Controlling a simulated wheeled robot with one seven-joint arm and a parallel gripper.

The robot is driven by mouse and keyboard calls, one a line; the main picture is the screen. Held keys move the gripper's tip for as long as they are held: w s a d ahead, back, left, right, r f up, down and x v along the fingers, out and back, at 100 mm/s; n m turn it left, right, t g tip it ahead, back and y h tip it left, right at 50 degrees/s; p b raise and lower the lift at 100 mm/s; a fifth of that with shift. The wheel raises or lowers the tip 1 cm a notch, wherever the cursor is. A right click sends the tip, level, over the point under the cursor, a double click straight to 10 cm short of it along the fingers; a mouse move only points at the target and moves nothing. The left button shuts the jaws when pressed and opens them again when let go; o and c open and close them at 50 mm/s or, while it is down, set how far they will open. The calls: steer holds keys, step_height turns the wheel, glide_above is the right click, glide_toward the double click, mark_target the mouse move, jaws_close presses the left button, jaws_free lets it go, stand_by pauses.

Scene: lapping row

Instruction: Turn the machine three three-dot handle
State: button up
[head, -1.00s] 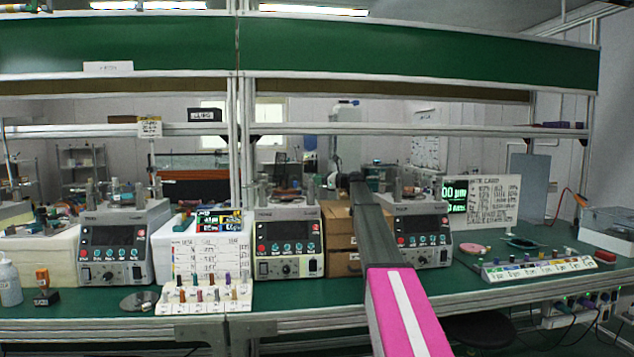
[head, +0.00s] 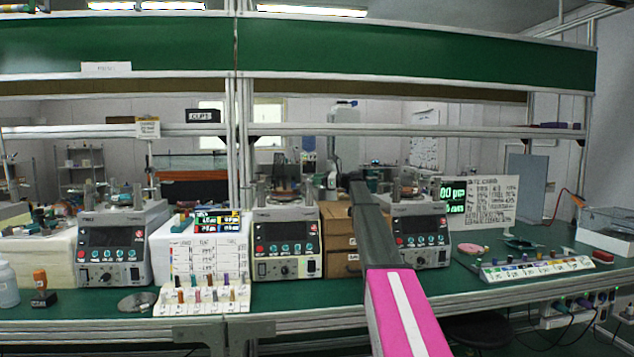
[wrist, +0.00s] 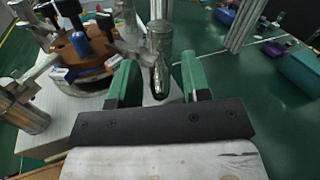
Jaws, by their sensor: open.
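Three grey machines with dark screens and coloured buttons stand on the bench in the head view: left (head: 113,246), middle (head: 287,243) and right (head: 420,234). My arm reaches beside the right machine and hides its left edge; my gripper is not clear there. In the wrist view my gripper (wrist: 159,80) has two green fingers, spread apart. A shiny metal upright post (wrist: 160,42) stands between and just beyond the fingertips; I cannot tell whether they touch it. A machine top with a brown disc (wrist: 84,52) is to the left. Three-dot marks are not readable.
Brown drawers (head: 340,240) stand between the middle and right machines. A rack of coloured pegs (head: 203,297) is at the front; a long labelled strip (head: 537,268) lies at right.

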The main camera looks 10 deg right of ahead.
step_height(320, 180, up, 4)
steer(key=shift+f, duration=0.15)
steer(key=s+a+r, duration=0.6)
steer(key=a+r, duration=0.1)
steer(key=a, duration=0.3)
steer(key=shift+r, duration=0.1)
